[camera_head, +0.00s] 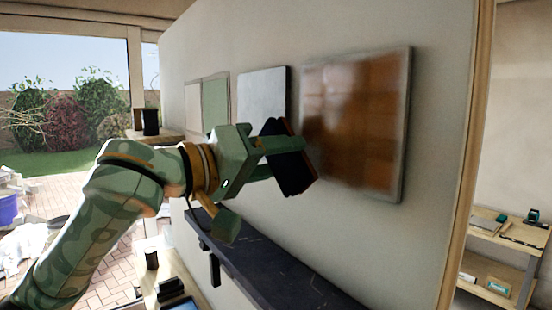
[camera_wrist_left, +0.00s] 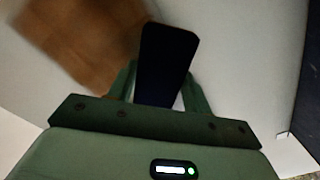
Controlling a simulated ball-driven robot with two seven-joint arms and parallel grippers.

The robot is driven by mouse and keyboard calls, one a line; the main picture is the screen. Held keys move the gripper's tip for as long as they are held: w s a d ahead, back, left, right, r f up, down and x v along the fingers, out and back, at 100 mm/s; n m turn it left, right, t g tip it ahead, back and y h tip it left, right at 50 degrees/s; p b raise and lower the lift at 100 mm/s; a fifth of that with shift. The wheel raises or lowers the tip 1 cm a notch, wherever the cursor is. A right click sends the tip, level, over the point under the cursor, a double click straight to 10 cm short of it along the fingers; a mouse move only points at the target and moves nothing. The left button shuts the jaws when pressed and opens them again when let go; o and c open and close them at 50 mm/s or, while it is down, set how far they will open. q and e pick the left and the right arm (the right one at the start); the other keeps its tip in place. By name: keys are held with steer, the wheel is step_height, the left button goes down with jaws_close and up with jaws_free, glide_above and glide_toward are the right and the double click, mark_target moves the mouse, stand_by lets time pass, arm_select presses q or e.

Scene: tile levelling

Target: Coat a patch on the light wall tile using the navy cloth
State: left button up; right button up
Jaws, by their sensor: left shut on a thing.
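The light tile (camera_head: 262,98) is a pale grey-white square on the wall, in the middle of the head view; its lower part is hidden behind my left gripper. My left gripper (camera_head: 290,158) comes in from the left and is shut on the navy cloth (camera_head: 294,175), a dark, flat, pad-like piece with a reddish edge. The cloth overlaps the lower left edge of the brown tile in the head view; I cannot tell if it touches anything. In the left wrist view the dark cloth (camera_wrist_left: 166,60) stands between the green fingers. My right gripper is not in view.
A glossy brown tile (camera_head: 352,125) hangs right of the light one; it is blurred in the left wrist view (camera_wrist_left: 85,40). Green (camera_head: 215,103) and cream (camera_head: 193,107) panels are further left. A dark ledge (camera_head: 265,262) juts out below. A shelf (camera_head: 500,240) stands at far right.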

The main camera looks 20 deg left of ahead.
mark_target(289, 160)
arm_select(q)
steer(key=shift+p+x, duration=0.6)
steer(key=shift+x, duration=0.3)
steer(key=shift+s+d+r+p, duration=0.2)
steer(key=shift+s+d+p, duration=0.75)
steer(key=shift+d+p, duration=0.25)
steer(key=shift+s+d+f+p, duration=0.1)
steer(key=shift+s+d+p, duration=0.2)
steer(key=shift+s, duration=0.1)
steer(key=shift+w+p, duration=0.1)
steer(key=shift+p, duration=0.5)
steer(key=shift+w+a+p, duration=0.4)
steer(key=shift+w+a, duration=0.9)
steer(key=shift+a, duration=0.25)
steer(key=shift+f, duration=0.1)
steer(key=shift+s, duration=0.1)
